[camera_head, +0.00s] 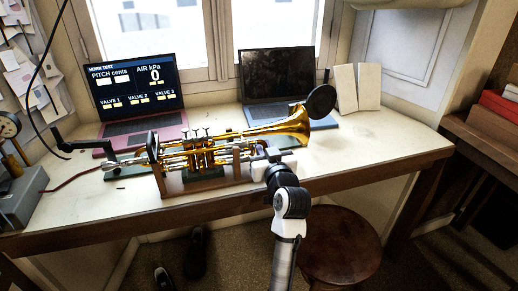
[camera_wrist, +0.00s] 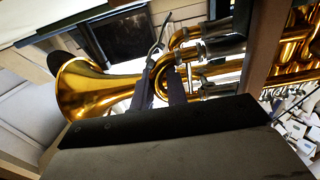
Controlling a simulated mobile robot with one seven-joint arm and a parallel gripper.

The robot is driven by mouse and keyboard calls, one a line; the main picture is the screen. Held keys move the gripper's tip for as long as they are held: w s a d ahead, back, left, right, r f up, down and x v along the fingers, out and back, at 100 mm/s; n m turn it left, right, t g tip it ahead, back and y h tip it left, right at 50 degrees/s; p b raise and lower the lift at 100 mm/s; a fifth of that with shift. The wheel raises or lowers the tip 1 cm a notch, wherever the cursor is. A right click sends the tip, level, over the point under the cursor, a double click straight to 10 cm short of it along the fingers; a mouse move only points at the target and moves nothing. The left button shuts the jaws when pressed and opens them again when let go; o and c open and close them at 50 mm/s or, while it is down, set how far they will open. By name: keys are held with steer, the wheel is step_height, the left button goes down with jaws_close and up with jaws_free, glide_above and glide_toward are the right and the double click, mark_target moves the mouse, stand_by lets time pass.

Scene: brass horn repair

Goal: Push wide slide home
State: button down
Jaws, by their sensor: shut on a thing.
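A brass trumpet (camera_head: 205,150) lies level in a wooden cradle (camera_head: 200,184) on the bench, its bell to the right. In the wrist view its bell (camera_wrist: 88,92) is at the left and its tubes are at the right. The wide slide shows there as a curved gold bow (camera_wrist: 181,38) with silver sleeves. My gripper (camera_wrist: 159,82) has its two dark fingers at the end of this bow, shut on it. In the head view my arm reaches in from the front, and its wrist hides the fingers and the slide end.
A laptop (camera_head: 137,95) behind shows a horn test screen with air at 0. A second, dark-screened laptop (camera_head: 278,78) stands at the back right. A dark disc (camera_head: 321,101) stands by the bell. A round stool (camera_head: 340,250) is in front.

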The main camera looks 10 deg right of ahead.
steer(key=shift+w+a, duration=0.1)
steer(key=shift+a, duration=0.3)
